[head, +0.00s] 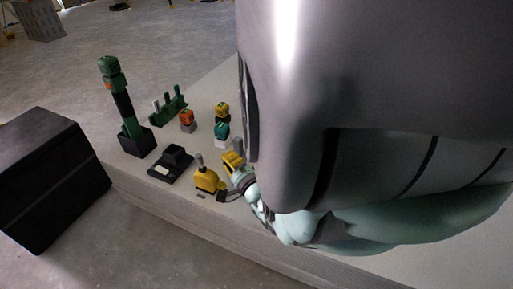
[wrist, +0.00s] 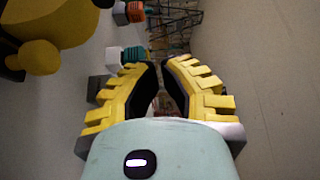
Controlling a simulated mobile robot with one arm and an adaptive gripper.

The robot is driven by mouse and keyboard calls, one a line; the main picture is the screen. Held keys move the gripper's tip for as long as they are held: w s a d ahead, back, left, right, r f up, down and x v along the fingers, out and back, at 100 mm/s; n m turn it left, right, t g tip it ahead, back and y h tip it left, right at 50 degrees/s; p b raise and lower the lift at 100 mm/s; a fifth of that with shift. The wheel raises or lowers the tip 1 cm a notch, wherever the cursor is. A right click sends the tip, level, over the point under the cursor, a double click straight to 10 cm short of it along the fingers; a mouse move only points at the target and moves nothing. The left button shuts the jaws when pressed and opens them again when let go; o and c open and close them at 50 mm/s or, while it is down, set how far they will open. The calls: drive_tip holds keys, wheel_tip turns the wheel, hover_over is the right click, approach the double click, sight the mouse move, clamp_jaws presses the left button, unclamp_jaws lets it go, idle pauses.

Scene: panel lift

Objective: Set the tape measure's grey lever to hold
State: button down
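The tape measure (head: 207,180) is a yellow body with a dark base on the pale platform, in the lower middle of the head view. Its grey lever (head: 199,160) stands up from its top, leaning slightly left. My gripper (head: 231,158) has yellow ribbed fingers and is just right of the tape measure, apart from the lever. In the wrist view my gripper (wrist: 160,63) has its fingertips drawn nearly together, with a thin gap and nothing held. A large yellow and dark shape (wrist: 45,35) at the upper left there looks like part of the tape measure, cut off by the frame.
A black stand (head: 172,165) is left of the tape measure. A tall green tool (head: 122,100), a green rack (head: 167,110), an orange-topped block (head: 187,120) and teal (head: 221,130) and yellow-topped (head: 222,110) blocks stand behind. A black box (head: 50,180) is beyond the platform edge.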

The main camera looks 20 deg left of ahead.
sight(200, 161)
drive_tip(key=a+b, duration=0.3)
drive_tip(key=a, duration=0.3)
drive_tip(key=shift+s+a, duration=0.15)
idle(0.4)
drive_tip(key=shift+r+n+y, duration=0.1)
drive_tip(key=shift+n+y, duration=0.2)
drive_tip(key=shift+n, duration=0.2)
idle(0.8)
drive_tip(key=shift+s, duration=0.15)
drive_tip(key=shift+s+n+y+b, duration=0.4)
drive_tip(key=shift+n+y+b, duration=0.15)
drive_tip(key=shift+n, duration=0.45)
drive_tip(key=shift+s+n+y+b, duration=0.35)
drive_tip(key=shift+n+y+b, duration=0.15)
drive_tip(key=shift+n, duration=0.5)
drive_tip(key=shift+s+r+n+y+b, duration=0.1)
drive_tip(key=shift+s+n+y+b, duration=0.15)
drive_tip(key=shift+n+y+b, duration=0.4)
drive_tip(key=shift+r+n, duration=0.1)
drive_tip(key=shift+n, duration=0.15)
